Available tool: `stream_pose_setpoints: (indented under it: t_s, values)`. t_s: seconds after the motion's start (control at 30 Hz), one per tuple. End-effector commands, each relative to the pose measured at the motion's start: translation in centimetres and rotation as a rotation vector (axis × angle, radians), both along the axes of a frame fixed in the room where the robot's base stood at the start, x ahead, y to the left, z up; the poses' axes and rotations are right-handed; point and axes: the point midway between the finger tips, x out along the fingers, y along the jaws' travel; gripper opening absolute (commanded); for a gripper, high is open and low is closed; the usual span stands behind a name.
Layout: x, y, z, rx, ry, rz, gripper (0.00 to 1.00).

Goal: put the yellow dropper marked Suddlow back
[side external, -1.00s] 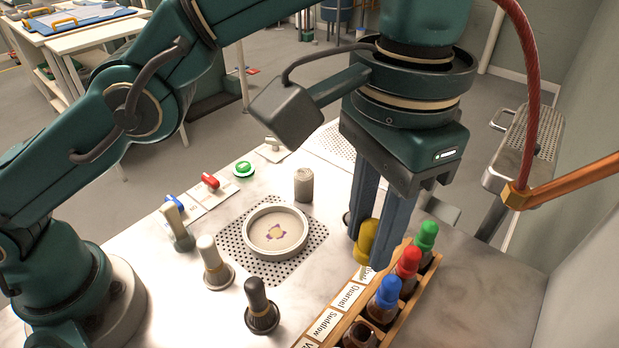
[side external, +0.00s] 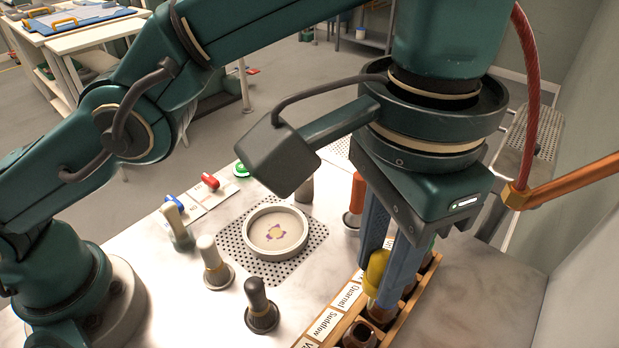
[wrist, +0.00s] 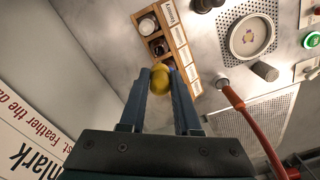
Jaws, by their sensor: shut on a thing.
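My gripper (side external: 384,284) is shut on the yellow dropper (side external: 376,266), whose rounded yellow bulb (wrist: 160,80) also shows between the fingertips in the wrist view. It is over the wooden rack (side external: 398,333) at the lower right of the side view. A label reading Suddlow (side external: 326,321) sits on the rack edge, beside one reading Quarnel (side external: 347,294). An open brown bottle (side external: 360,336) stands near the front end. The dropper's lower end is hidden by the fingers and rack, so I cannot tell whether it is inside a bottle.
The fingers hide most of the other droppers in the rack. A round dish (side external: 276,233) stands on a perforated mat to the left. A black-topped knob (side external: 259,304), a white-topped knob (side external: 214,262) and a red-orange upright piece (side external: 355,200) stand nearby. A wall closes the right side.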

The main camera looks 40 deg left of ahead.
Motion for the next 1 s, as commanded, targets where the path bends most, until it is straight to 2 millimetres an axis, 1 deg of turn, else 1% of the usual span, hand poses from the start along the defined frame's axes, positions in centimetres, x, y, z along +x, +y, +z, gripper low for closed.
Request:
stream_pose_setpoints:
  t_s: [0.37, 0.57, 0.77, 1.0]
  values:
    - [-0.2, -0.1, 0.0, -0.003, -0.007, -0.006, 0.0]
    - [-0.2, -0.2, -0.3, -0.002, -0.006, -0.006, 0.0]
    - [-0.2, -0.2, -1.3, 0.0, -0.004, -0.006, 0.0]
    - [-0.2, -0.1, -3.1, -0.002, -0.005, -0.006, 0.0]
